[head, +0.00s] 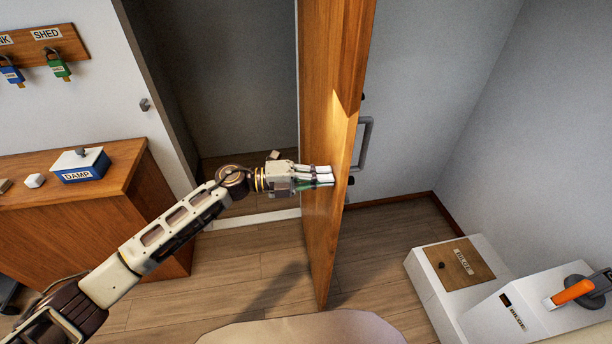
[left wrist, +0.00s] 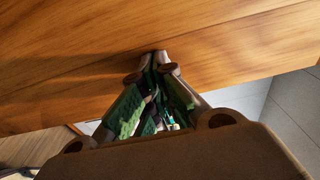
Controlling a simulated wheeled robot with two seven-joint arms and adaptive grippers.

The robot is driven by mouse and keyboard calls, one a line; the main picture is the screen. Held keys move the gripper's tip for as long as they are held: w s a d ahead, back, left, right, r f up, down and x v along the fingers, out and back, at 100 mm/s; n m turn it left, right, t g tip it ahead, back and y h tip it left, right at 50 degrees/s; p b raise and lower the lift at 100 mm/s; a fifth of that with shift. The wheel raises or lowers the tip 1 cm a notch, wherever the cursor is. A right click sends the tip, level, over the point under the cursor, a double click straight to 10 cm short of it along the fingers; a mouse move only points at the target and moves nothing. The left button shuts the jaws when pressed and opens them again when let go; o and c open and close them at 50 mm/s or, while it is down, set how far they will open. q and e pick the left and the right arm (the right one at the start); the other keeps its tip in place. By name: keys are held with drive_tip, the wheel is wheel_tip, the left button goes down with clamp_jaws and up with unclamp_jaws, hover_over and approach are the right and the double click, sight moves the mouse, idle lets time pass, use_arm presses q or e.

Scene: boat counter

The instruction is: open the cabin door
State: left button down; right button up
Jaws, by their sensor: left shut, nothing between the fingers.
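The wooden cabin door (head: 328,120) stands swung open, seen nearly edge-on in the middle of the head view, with the dark doorway (head: 230,90) to its left. A grey handle (head: 366,145) is on the door's right face. My left gripper (head: 332,176) is shut and empty, its fingertips at the door's left face. In the left wrist view the door (left wrist: 150,35) fills the upper part, and the shut fingertips (left wrist: 160,58) are against or very near its wood; I cannot tell if they touch. My right gripper is not in view.
A wooden cabinet (head: 90,220) with a blue box (head: 80,166) marked DAMP stands at left. Padlocks hang on a wall board (head: 40,42). White boxes, one with an orange-handled lever (head: 572,292), stand at lower right. Plank floor (head: 390,245) is clear right of the door.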

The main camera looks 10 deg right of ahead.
use_arm(q)
drive_tip(key=d, duration=0.7)
drive_tip(key=shift+d, duration=0.15)
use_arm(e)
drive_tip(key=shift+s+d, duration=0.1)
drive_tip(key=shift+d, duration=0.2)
use_arm(q)
drive_tip(key=shift+a, duration=0.85)
drive_tip(key=a, duration=0.4)
drive_tip(key=b, duration=0.2)
approach(344, 175)
drive_tip(key=shift+w+a+f, duration=0.1)
drive_tip(key=shift+w+f, duration=0.3)
drive_tip(key=shift+f, duration=0.4)
drive_tip(key=shift+w+f, duration=0.4)
drive_tip(key=shift+f, duration=0.35)
drive_tip(key=shift+w+a+f, duration=0.1)
drive_tip(key=shift+w+f, duration=0.35)
drive_tip(key=shift+f, duration=0.35)
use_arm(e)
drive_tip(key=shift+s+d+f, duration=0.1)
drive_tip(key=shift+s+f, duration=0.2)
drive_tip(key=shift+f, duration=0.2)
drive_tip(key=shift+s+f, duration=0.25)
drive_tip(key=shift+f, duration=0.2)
use_arm(q)
drive_tip(key=shift+d, duration=0.1)
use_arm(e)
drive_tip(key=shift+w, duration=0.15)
